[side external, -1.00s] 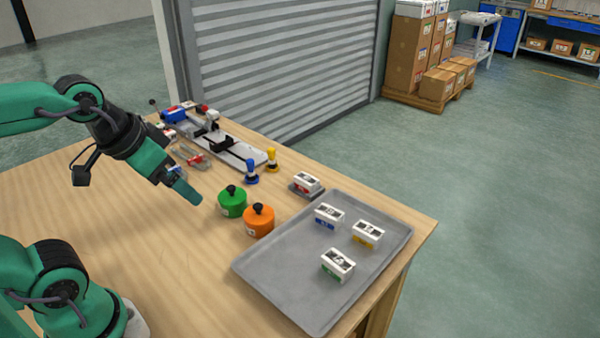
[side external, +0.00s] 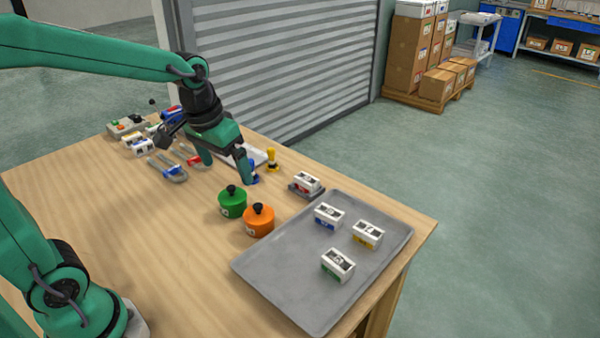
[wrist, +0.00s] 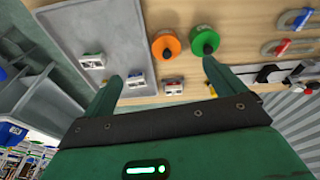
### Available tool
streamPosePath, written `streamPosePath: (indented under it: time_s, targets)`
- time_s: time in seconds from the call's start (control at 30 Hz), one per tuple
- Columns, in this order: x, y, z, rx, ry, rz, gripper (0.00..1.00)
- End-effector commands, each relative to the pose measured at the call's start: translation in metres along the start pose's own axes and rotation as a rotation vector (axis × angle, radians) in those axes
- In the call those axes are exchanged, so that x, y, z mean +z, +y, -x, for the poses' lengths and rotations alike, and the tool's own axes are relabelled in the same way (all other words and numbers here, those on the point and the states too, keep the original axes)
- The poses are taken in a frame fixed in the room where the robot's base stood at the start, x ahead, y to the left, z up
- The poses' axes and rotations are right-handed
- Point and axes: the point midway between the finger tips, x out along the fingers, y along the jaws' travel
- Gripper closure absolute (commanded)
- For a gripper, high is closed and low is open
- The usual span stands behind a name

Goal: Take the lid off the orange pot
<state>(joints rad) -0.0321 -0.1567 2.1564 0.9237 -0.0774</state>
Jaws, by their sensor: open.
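The orange pot (side external: 258,221) stands on the wooden table with its lid on. The lid has a black knob (side external: 258,208). The pot also shows in the wrist view (wrist: 166,46), seen from above. A green pot (side external: 232,204) with a black knob stands close beside it on the left; it also shows in the wrist view (wrist: 204,40). My gripper (side external: 224,172) is open and empty, behind the pots on the far side of the table and apart from them. In the wrist view both fingers (wrist: 163,75) are spread, with the pots ahead of them.
A grey tray (side external: 290,285) with several small white boxes lies right of the orange pot. Another box (side external: 306,182) sits on a small base behind it. A yellow-handled stamp (side external: 272,160) and shackles (side external: 168,168) are near my gripper. The table front left is clear.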

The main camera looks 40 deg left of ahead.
Motion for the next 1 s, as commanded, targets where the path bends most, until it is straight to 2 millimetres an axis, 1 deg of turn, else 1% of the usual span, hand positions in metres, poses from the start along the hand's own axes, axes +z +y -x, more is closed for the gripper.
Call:
streamPosePath:
  time_s: [0.03, 0.1, 0.3, 0.5, 0.6, 0.7, 0.8, 1.0]
  targets:
    - [-0.007, -0.001, -0.008, -0.002, -0.022, 0.007, 0.05]
    - [-0.015, -0.001, -0.018, -0.005, -0.045, 0.016, 0.05]
    - [-0.037, -0.003, -0.051, -0.013, -0.114, 0.045, 0.05]
    - [-0.054, -0.004, -0.084, -0.021, -0.175, 0.069, 0.05]
    - [-0.059, -0.005, -0.097, -0.024, -0.197, 0.079, 0.05]
    - [-0.062, -0.006, -0.105, -0.025, -0.210, 0.084, 0.05]
    - [-0.064, -0.006, -0.109, -0.026, -0.217, 0.087, 0.05]
    - [-0.064, -0.006, -0.111, -0.027, -0.218, 0.088, 0.05]
